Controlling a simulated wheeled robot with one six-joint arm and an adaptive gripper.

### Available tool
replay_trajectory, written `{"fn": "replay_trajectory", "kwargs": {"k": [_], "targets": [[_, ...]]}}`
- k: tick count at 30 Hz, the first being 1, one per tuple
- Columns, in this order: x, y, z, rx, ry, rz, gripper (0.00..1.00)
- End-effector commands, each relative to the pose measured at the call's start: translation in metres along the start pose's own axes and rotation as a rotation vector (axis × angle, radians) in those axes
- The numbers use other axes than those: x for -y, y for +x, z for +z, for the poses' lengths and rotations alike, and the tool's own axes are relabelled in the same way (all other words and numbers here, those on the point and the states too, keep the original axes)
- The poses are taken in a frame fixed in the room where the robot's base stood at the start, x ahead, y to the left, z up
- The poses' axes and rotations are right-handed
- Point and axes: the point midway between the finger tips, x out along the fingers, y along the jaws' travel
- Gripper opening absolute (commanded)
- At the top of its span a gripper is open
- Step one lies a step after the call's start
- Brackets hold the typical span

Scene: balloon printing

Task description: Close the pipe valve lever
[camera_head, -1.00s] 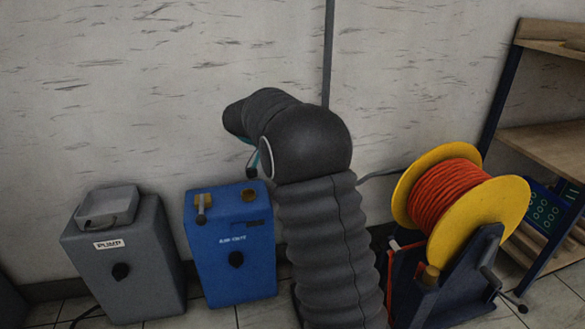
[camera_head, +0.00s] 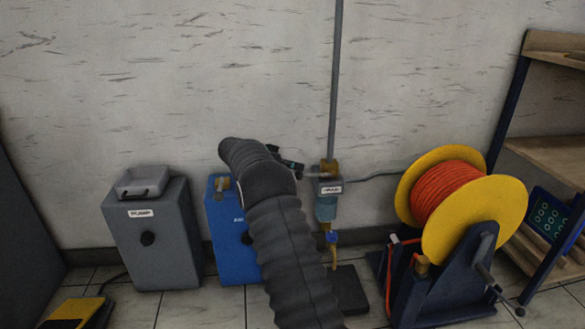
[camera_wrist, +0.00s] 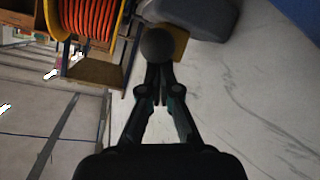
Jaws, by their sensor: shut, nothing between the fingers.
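The valve unit (camera_head: 328,187) is a small grey box with a white label, brass on top and a blue part below, on the grey pipe (camera_head: 335,80). A short grey bar, apparently the lever (camera_head: 317,175), points left from it. My gripper (camera_head: 300,167) is just left of the bar, partly hidden by my arm. In the wrist view my gripper (camera_wrist: 158,90) has its fingertips together and empty. A dark round knob (camera_wrist: 157,45) is directly beyond the tips; I cannot tell whether they touch. A brass-coloured block (camera_wrist: 178,40) is behind the knob.
A blue box (camera_head: 236,262) is behind my arm, with a grey pump box (camera_head: 152,235) left of it. The orange hose reel (camera_head: 455,200) stands right of the valve. Shelves (camera_head: 548,150) are far right. The wall above is clear.

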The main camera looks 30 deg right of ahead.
Motion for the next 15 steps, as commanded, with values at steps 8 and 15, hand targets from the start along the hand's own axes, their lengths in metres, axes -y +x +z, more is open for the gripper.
{"fn": "replay_trajectory", "kwargs": {"k": [8,15], "targets": [[0.0021,-0.0012,0.0041,0.000,-0.001,-0.002,0.00],[0.0026,-0.0029,0.0046,0.000,-0.002,-0.004,0.00]]}}
